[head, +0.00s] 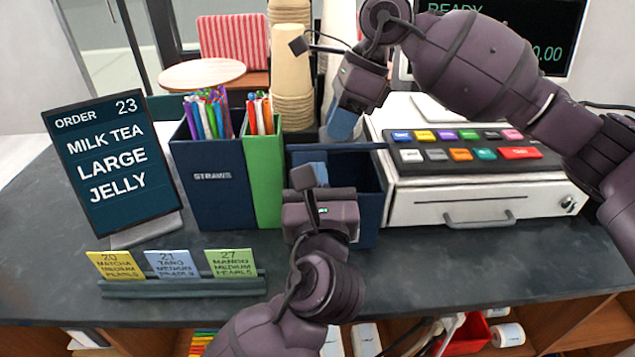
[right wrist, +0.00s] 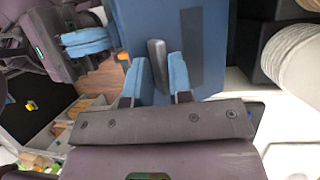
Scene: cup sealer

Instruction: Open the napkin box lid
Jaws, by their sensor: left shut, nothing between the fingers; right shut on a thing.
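The napkin box (head: 368,205) is a dark blue box on the counter, between the green straw holder and the cash register. Its lid (head: 350,147) shows as a thin, nearly edge-on strip above the box, with the dark inside visible below it. In the right wrist view the lid (right wrist: 205,75) is a blue panel with a grey handle (right wrist: 157,60). My right gripper (head: 342,124) is shut on this handle, its blue fingers on either side. My left gripper (head: 310,172) is shut and empty at the box's front left, hiding part of it.
The straw holders (head: 212,180) stand left of the box, with stacked cups (head: 291,75) behind. The cash register (head: 475,165) is close on the right. An order sign (head: 112,165) and a card rack (head: 180,285) occupy the left of the counter (head: 440,265).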

